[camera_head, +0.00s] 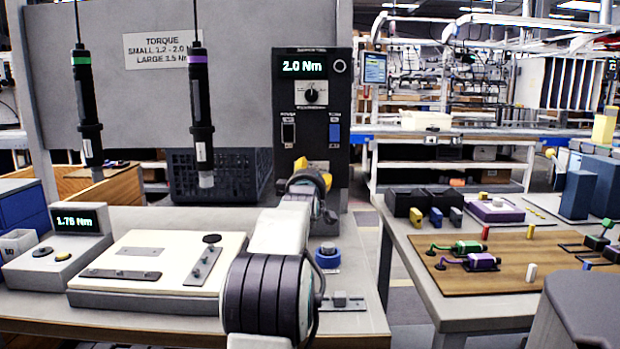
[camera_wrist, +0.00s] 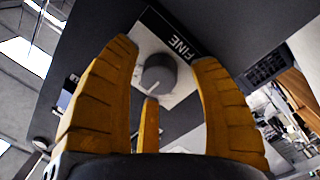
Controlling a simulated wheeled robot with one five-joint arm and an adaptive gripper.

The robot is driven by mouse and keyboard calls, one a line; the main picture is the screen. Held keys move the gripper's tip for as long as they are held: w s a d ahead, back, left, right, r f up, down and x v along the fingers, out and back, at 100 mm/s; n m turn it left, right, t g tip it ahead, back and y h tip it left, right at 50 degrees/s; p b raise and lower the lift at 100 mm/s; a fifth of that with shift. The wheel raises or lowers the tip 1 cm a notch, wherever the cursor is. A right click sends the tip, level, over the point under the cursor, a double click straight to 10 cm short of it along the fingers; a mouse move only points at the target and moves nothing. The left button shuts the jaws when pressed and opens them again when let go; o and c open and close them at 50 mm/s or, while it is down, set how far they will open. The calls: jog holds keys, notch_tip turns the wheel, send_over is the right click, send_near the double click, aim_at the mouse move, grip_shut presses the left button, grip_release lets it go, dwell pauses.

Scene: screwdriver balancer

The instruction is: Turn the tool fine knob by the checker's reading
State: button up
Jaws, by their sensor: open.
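The fine knob (camera_wrist: 158,73), a grey round dial on a light plate marked FINE, shows in the wrist view between my fingers. My gripper (camera_wrist: 160,85) is open around the line to the knob; I see no finger touching it. In the head view my gripper (camera_head: 314,167) is at the lower part of the dark control panel (camera_head: 338,160) and hides the fine knob. The panel display (camera_head: 303,67) reads 2.0 Nm, with another dial (camera_head: 310,95) below it. The checker (camera_head: 73,222) at the left seems to read 1.75 Nm.
Two screwdrivers hang at the left, one with a green band (camera_head: 86,110), one with a purple band (camera_head: 201,105). A POWER switch (camera_head: 288,132) and a blue switch (camera_head: 335,133) sit above my gripper. A white fixture plate (camera_head: 140,245) and blue knob (camera_head: 328,257) are on the bench.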

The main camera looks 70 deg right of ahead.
grip_shut()
dwell(0.7)
